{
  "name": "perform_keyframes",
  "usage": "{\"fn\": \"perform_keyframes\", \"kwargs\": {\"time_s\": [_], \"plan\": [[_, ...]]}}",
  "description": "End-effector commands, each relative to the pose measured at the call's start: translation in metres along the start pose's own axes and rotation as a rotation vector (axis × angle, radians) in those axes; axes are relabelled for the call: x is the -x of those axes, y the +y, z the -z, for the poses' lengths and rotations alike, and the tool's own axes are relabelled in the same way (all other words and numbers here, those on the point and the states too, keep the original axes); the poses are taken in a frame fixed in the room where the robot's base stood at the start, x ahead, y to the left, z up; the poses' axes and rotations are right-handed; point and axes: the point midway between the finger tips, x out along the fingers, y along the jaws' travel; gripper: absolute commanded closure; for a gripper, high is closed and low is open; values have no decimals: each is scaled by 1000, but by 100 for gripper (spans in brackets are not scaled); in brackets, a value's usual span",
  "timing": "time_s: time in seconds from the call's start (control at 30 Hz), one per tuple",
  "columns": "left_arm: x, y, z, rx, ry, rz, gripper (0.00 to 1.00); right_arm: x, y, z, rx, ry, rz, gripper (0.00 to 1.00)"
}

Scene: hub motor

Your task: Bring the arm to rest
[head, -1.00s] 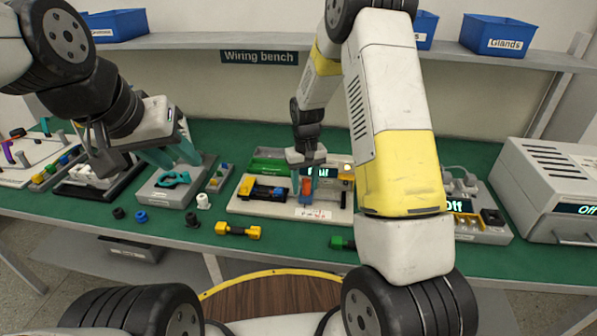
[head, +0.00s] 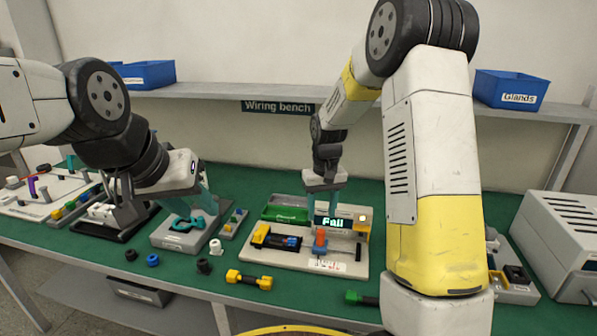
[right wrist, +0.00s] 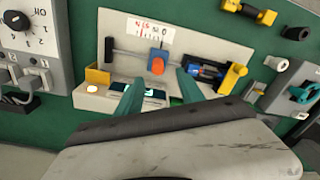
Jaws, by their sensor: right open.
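My right gripper (head: 325,213) is open in the head view, pointing down over the tester board (head: 287,259). Its teal fingers stand apart in the right wrist view (right wrist: 157,92), with the orange-tipped blue slider (right wrist: 158,63) beyond the gap. In the head view the slider (head: 320,241) is just below the fingers. The fingers look empty. My left gripper (head: 207,200) hangs at the left by a grey block (head: 172,240) with a teal clamp (head: 187,223). Its fingers overlap in the view, so its opening is unclear.
The board's display (head: 332,222) reads "Fail". A black and blue part (head: 277,240) lies in the board's yellow-ended holder. A yellow connector (head: 249,280), a green one (head: 361,298) and several small caps lie in front. A grey box (head: 563,240) stands right. A shelf runs behind.

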Motion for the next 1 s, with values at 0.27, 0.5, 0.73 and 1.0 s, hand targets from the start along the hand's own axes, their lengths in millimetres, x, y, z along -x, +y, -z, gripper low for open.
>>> {"fn": "perform_keyframes", "kwargs": {"time_s": [0.27, 0.5, 0.73, 1.0], "plan": [[0, 0, 0, 0, 0, 0, 64, 113, 2, -63, -52, 176, 52, 55], [0, 0, 0, 0, 0, 0, 64, 177, -4, -140, -85, 330, 87, 55], [0, 0, 0, 0, 0, 0, 64, 202, -13, -208, -109, 462, 107, 55], [0, 0, 0, 0, 0, 0, 64, 205, -19, -242, -120, 529, 113, 55]]}}
